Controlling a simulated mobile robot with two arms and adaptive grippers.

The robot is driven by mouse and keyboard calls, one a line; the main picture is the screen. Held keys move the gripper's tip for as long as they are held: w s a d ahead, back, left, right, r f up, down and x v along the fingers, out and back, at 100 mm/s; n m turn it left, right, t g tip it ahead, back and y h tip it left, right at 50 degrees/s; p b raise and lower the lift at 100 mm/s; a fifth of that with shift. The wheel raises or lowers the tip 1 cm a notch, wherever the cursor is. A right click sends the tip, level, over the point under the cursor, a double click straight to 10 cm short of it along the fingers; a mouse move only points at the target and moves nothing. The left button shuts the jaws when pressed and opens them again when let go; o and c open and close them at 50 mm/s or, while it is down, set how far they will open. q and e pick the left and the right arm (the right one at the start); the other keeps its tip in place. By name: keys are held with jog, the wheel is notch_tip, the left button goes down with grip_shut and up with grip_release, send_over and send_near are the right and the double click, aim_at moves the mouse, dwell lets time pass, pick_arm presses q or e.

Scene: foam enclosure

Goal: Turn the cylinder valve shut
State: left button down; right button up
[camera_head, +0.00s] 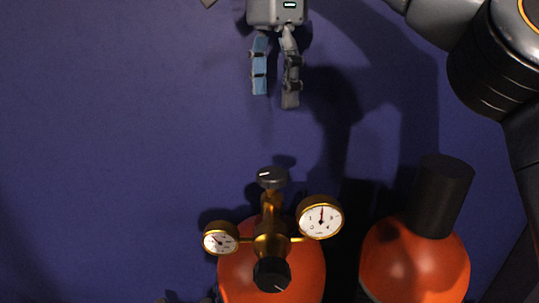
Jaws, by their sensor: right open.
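An orange cylinder (235,272) stands at the bottom middle, its lower part cut off by the frame. On top sits a brass valve assembly (270,218) with a small gauge (220,240) on its left and a larger gauge (320,217) on its right. A black knob (272,177) is at its upper end and another black knob (272,274) at its lower end. Which knob is the cylinder valve I cannot tell for sure. My right gripper (276,100) is open and empty, pictured above the upper knob and apart from it. My left gripper is not in view.
A second orange cylinder (415,265) with a tall black cap (440,195) stands to the right. My right arm fills the upper right. A plain blue surface (110,130) fills the left and is clear. Small dark parts at the bottom edge are too cropped to identify.

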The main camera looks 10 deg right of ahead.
notch_tip(320, 180, down, 2)
jog(key=s, duration=0.1)
send_over(273, 172)
notch_tip(273, 172, down, 7)
jog(key=shift+w+f, duration=0.1)
jog(key=shift+f, duration=0.05)
notch_tip(273, 172, down, 2)
jog(key=shift+f, duration=1.05)
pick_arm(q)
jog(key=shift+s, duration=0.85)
pick_arm(e)
jog(key=shift+c, duration=0.8)
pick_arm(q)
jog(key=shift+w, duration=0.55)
pick_arm(e)
jog(key=c, duration=1)
